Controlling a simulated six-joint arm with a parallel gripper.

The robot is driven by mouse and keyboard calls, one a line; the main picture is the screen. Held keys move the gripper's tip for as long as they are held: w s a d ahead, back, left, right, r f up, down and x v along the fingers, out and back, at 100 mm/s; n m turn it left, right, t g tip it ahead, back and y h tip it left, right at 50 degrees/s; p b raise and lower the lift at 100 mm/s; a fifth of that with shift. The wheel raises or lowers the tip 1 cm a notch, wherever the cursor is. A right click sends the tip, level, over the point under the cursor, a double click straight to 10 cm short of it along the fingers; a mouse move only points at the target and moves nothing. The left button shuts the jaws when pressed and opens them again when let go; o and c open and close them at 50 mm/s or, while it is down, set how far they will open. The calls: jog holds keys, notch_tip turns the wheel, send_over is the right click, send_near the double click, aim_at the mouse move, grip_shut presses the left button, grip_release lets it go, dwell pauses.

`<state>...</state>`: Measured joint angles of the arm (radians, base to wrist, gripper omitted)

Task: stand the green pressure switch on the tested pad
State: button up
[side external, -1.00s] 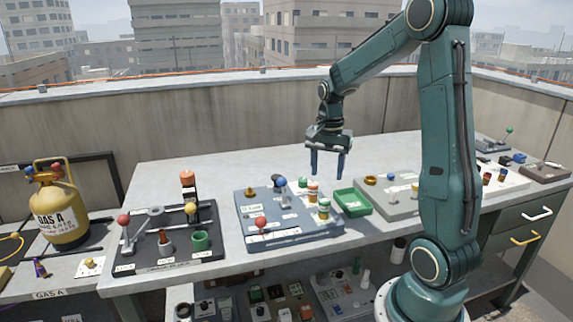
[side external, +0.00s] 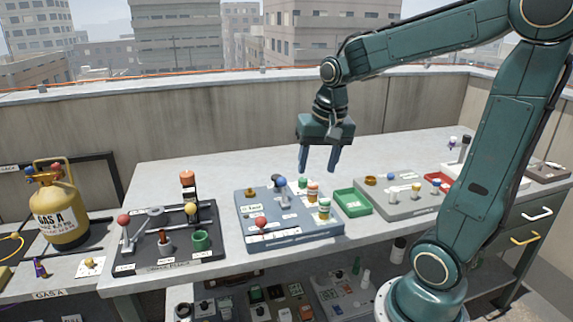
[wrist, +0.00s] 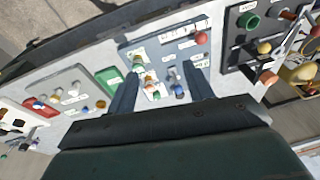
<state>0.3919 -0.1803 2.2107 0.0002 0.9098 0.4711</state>
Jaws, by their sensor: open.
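My gripper (side external: 318,166) is open and empty, pointing down above the blue-grey board (side external: 270,236). In the wrist view its two fingers (wrist: 162,80) frame part of that board (wrist: 150,42). A green-and-white cylinder (side external: 324,209) stands near the board's right edge, with an orange-and-white one (side external: 313,191) behind it. A smaller green piece (side external: 302,183) shows farther back. I cannot tell which green piece is the pressure switch. White labels mark the board, too small to read, so I cannot pick out the tested pad.
The board also carries a red ball knob (side external: 261,222), a blue ball (side external: 280,182) and a brass piece (side external: 250,191). A green tray (side external: 352,203) lies to its right, with a grey panel (side external: 405,210) beyond. A black plate (side external: 150,263) with levers and a green cup (side external: 201,241) is left.

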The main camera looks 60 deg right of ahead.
jog(key=s+a+r+n+t+y, duration=0.1)
jog(key=s+a+r+n+t, duration=0.1)
jog(key=s+a+n, duration=0.7)
jog(key=shift+s+a+r+n+t, duration=0.35)
jog(key=shift+a+t, duration=0.35)
jog(key=shift+a, duration=0.45)
